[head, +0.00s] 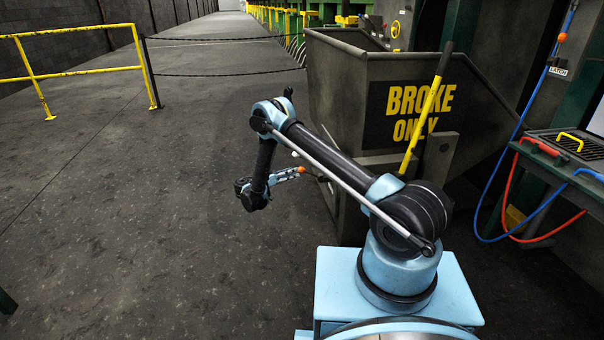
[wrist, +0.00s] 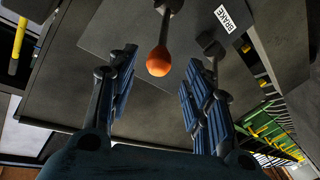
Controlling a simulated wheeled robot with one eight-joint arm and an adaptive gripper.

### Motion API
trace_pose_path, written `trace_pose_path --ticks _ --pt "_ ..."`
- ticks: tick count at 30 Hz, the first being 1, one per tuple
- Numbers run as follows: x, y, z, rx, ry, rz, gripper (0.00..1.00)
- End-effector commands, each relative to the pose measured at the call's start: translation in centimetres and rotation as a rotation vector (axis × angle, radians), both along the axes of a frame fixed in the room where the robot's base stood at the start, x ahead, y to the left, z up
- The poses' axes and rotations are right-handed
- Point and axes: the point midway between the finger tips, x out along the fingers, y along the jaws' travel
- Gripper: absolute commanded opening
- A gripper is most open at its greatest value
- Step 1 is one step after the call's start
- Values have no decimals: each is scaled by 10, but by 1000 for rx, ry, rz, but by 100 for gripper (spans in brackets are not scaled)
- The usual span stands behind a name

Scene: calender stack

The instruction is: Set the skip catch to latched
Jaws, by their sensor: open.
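The dark grey skip (head: 335,75), marked BROKE ONLY, stands ahead of my arm. In the wrist view, an orange ball knob (wrist: 158,62) on a dark stem hangs in front of the skip's grey plate. I cannot tell for certain that this is the skip catch, or whether it is latched. My gripper (head: 288,174) is open, its blue-padded fingers on either side of the knob in the wrist view. No contact with the knob shows, and the depth between them is unclear.
A yellow lever with a black grip (head: 428,105) leans up the skip's front. A label reading BRAKE (wrist: 226,18) shows near the knob. Blue and red hoses hang by a bench (head: 575,150) at right. Open floor (head: 120,210) lies left, beyond it a yellow rail (head: 80,77).

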Motion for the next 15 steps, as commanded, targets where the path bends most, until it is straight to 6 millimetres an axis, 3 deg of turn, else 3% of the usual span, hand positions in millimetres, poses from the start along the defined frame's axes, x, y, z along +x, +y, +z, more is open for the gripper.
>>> trace_pose_path --ticks 6,15 --pt "21 -31 0 0 0 -1 46" --pt "35 -51 0 0 0 0 46"
